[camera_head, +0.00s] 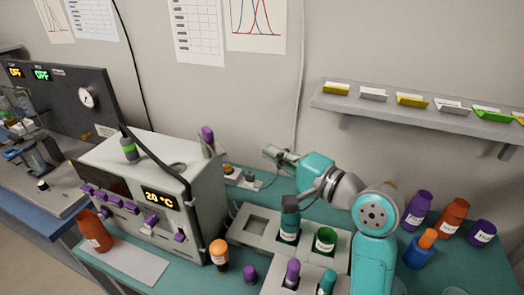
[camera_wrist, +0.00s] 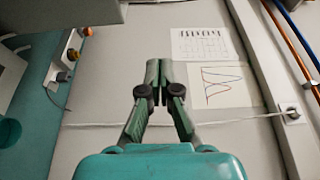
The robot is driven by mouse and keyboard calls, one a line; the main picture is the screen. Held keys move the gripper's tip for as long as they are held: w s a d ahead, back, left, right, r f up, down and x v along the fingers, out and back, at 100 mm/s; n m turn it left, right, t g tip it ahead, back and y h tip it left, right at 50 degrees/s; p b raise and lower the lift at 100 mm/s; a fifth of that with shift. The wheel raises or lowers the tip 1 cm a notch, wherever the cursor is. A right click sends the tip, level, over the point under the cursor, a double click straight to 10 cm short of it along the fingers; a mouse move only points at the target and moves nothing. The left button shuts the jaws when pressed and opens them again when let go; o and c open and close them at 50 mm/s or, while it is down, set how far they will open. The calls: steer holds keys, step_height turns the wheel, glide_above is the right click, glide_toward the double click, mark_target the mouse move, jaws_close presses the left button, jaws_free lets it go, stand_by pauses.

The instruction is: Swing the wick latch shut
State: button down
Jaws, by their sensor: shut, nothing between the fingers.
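I cannot pick out the wick latch for sure in either view. A white box-shaped instrument (camera_head: 208,190) with a "20 °C" display and purple knobs stands left of my arm. A purple-topped upright part (camera_head: 208,135) sits at its back right edge; I cannot tell if it belongs to the latch. My gripper (camera_head: 270,152) is to the right of that part, apart from it, above the back of the bench. In the wrist view my gripper (camera_wrist: 158,66) has its fingertips together with nothing held, in front of the wall.
A small switch box (camera_head: 243,179) lies on the bench below my gripper. A grey rack (camera_head: 262,243) with cups stands in front. Bottles, such as a purple one (camera_head: 417,210), stand at right. A wall shelf (camera_head: 430,112) is above them. A cable hangs on the wall.

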mark_target(210, 138)
steer(key=w+a, duration=0.3)
steer(key=a, duration=0.6)
steer(key=shift+a, duration=0.25)
